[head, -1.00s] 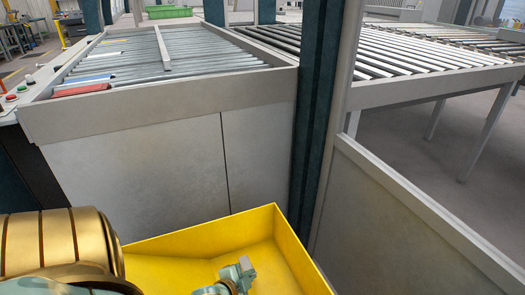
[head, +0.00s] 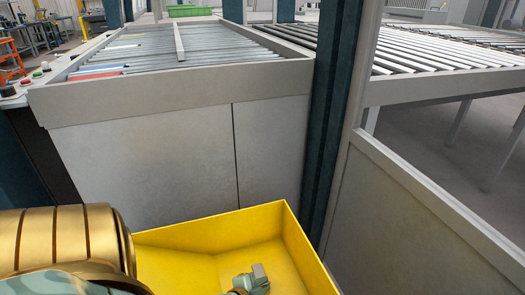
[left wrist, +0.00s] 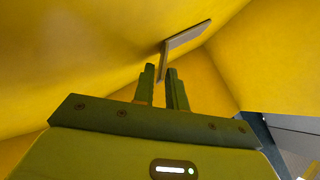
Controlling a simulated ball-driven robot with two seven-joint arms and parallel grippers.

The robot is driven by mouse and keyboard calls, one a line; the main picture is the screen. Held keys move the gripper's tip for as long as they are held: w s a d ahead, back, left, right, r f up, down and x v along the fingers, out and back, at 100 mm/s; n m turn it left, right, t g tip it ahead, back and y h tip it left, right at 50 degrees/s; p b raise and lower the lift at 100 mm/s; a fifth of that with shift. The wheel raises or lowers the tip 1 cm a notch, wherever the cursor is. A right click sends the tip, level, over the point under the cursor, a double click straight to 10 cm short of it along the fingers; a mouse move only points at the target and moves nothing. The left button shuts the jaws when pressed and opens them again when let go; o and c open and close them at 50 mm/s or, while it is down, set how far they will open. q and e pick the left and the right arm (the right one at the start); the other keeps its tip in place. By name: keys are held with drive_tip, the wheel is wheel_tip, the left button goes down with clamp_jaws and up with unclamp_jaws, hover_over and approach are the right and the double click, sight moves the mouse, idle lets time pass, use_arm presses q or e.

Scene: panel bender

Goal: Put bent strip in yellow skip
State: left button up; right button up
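The yellow skip (head: 210,262) stands at the bottom middle of the head view, and its yellow walls (left wrist: 80,70) fill most of the left wrist view. My left gripper (head: 250,280) is inside the skip's outline in the head view. In the left wrist view my left gripper (left wrist: 162,82) has its fingers close together on the end of the bent strip (left wrist: 188,38). The grey strip bends beyond the fingertips and lies close to a yellow wall; I cannot tell if it touches. A small grey piece of the strip (head: 259,270) shows at the gripper in the head view. My right gripper is out of view.
A grey cabinet with a roller table (head: 190,55) on top stands behind the skip. A dark post (head: 328,120) and a grey panel (head: 430,225) stand to the right. Another roller table (head: 450,60) is at the back right. A green crate (head: 190,10) is far back.

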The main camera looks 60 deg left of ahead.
use_arm(q)
drive_tip(key=shift+o, duration=0.6)
drive_tip(key=shift+r, duration=0.1)
drive_tip(key=shift+s+r, duration=0.1)
drive_tip(key=shift+r, duration=0.15)
drive_tip(key=p+v, duration=0.6)
drive_tip(key=v, duration=0.5)
drive_tip(key=shift+s, duration=0.3)
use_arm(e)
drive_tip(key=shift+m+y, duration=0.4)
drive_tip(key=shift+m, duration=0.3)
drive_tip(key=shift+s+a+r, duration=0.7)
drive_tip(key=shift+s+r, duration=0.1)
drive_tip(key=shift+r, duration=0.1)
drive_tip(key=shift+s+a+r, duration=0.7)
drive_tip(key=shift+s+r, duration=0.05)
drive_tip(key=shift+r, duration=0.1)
use_arm(q)
drive_tip(key=shift+d+r, duration=0.1)
